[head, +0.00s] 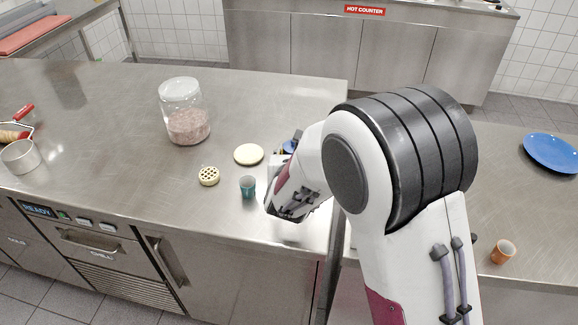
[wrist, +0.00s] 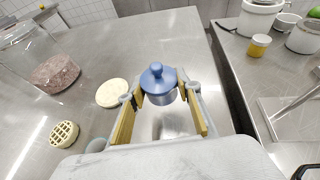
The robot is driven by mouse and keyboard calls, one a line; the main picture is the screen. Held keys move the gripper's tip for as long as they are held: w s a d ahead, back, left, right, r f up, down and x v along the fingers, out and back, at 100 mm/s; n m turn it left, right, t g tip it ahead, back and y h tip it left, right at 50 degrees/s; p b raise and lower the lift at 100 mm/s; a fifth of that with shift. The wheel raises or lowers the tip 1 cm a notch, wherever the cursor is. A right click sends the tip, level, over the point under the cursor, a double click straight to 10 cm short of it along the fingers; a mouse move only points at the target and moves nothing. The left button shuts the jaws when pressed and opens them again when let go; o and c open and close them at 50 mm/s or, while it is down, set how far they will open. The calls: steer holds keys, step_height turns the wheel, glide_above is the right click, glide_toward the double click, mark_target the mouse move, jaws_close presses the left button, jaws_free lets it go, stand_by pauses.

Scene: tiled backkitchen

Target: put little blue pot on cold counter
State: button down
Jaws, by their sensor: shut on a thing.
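The little blue pot (wrist: 158,82), with a domed blue lid and knob and a grey lower body, is upright between the yellow-lined fingers of my gripper (wrist: 161,98) in the wrist view. My gripper is shut on it. In the head view only a bit of the blue pot (head: 289,147) shows, the rest hidden by my arm. The pot is at or above the right part of the steel counter (head: 110,130), which has a READY display on its front; I cannot tell whether it touches the top. No sign reading cold counter is legible.
A teal cup (head: 248,187), a round waffle-like piece (head: 209,176), a pale disc (head: 248,154) and a glass jar (head: 185,115) stand left of my gripper. Across a gap, the right counter holds a blue plate (head: 552,150) and an orange cup (head: 503,251). The HOT COUNTER (head: 330,45) is behind.

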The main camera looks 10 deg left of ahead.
steer(key=shift+f, duration=1.2)
steer(key=shift+f, duration=1.85)
steer(key=shift+f, duration=0.1)
steer(key=c, duration=1.4)
jaws_free()
steer(key=shift+c, duration=0.2)
steer(key=shift+s, duration=0.1)
steer(key=shift+v, duration=6)
steer(key=shift+d, duration=0.15)
